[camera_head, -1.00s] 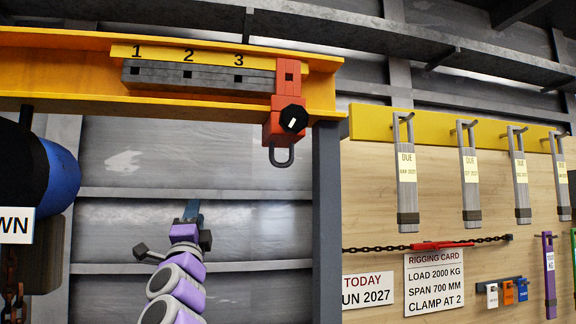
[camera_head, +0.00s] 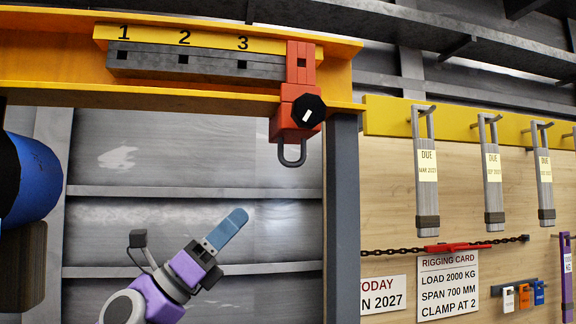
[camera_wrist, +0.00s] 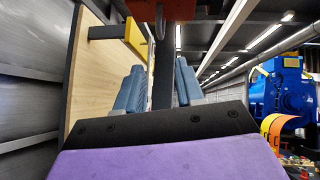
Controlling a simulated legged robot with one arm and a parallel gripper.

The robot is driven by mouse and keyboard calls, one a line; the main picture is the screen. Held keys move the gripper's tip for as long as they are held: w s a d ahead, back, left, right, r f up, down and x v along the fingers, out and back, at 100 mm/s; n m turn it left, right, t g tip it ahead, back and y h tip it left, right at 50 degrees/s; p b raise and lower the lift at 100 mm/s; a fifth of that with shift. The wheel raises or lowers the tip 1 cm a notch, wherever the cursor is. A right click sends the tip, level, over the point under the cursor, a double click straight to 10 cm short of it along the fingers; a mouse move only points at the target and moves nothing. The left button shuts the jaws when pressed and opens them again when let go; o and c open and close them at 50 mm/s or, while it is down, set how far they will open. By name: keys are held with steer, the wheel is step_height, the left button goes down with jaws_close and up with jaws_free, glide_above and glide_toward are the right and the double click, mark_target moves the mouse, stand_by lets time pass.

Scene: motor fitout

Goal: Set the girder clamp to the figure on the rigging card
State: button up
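The red girder clamp (camera_head: 297,110) sits at the right end of the yellow girder (camera_head: 50,72), right of the figure 3. It has a black knob (camera_head: 308,111) with a white mark and a grey hook below. A yellow scale (camera_head: 214,41) shows 1, 2 and 3 above a grey notched bar (camera_head: 150,62). The rigging card (camera_head: 448,286) reads load 2000 kg, span 700 mm, clamp at 2. My gripper (camera_head: 238,217) is below and left of the clamp, touching nothing. In the wrist view my gripper (camera_wrist: 160,68) has its fingers apart and empty, with the clamp (camera_wrist: 160,8) at the top edge.
A grey post (camera_head: 341,220) stands under the girder's right end. A wooden board (camera_head: 385,190) at right carries hanging grey slings (camera_head: 427,175) with due tags, and a chain. A blue cylinder (camera_head: 35,180) is at far left. The space between gripper and girder is clear.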

mark_target(289, 165)
steer(key=p+x, duration=0.3)
steer(key=x, duration=1.2)
steer(key=shift+w+r+p, duration=0.15)
steer(key=shift+p, duration=0.15)
steer(key=shift+a, duration=0.1)
steer(key=shift+c, duration=0.2)
jaws_close()
